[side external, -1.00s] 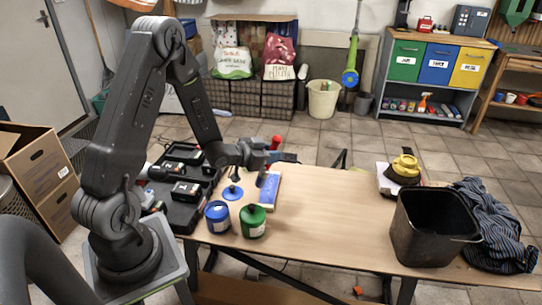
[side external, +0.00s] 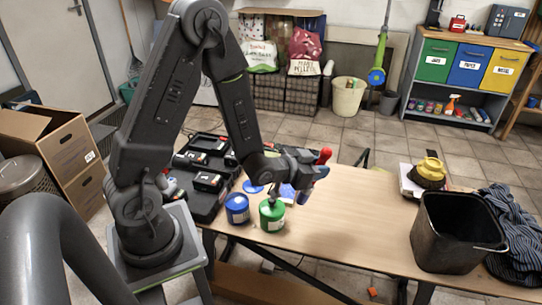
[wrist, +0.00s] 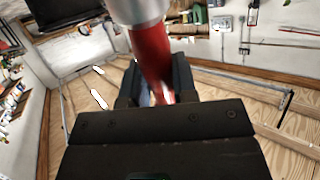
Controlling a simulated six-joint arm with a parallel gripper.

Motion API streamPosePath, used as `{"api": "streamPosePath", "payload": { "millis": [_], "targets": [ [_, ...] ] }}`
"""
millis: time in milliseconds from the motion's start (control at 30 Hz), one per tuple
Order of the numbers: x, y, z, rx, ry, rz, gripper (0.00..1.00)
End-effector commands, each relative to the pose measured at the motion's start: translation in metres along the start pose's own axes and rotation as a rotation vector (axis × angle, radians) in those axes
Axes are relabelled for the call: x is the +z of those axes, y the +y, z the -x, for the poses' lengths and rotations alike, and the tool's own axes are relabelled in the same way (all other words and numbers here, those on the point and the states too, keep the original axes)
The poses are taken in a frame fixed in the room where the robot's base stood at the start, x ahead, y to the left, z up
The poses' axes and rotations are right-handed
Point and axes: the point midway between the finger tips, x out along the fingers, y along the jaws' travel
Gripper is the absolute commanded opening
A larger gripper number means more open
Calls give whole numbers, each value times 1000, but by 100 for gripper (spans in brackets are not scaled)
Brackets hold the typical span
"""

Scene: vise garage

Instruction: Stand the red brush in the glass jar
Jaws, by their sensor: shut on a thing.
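The red brush (side external: 324,156) shows in the side view as a red handle end sticking up beside my gripper (side external: 312,175). My gripper is shut on it, above the table just behind and right of the green can. In the wrist view the red handle (wrist: 150,48) runs between the dark fingers (wrist: 155,92), with a pale metallic part at the top edge. The bristles cannot be made out. I cannot pick out the glass jar in either view; it may be hidden behind the arm or gripper.
A green can (side external: 271,216) and a blue can (side external: 237,209) stand close below my gripper. A blue item (side external: 288,193) lies partly hidden behind it. Black cases (side external: 208,160) are at left. A black bin (side external: 457,235) stands at right; the table's middle (side external: 350,215) is clear.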

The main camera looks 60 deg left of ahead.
Motion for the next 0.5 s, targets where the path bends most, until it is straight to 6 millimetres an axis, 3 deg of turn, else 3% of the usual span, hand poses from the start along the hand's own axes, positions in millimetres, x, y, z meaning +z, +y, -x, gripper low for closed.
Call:
{"api": "streamPosePath", "payload": {
  "millis": [367,500],
  "targets": [
    [-1,-3,-2,-5,3,2,2],
    [-5,-24,-12,-50,23,21,2]
  ]
}}
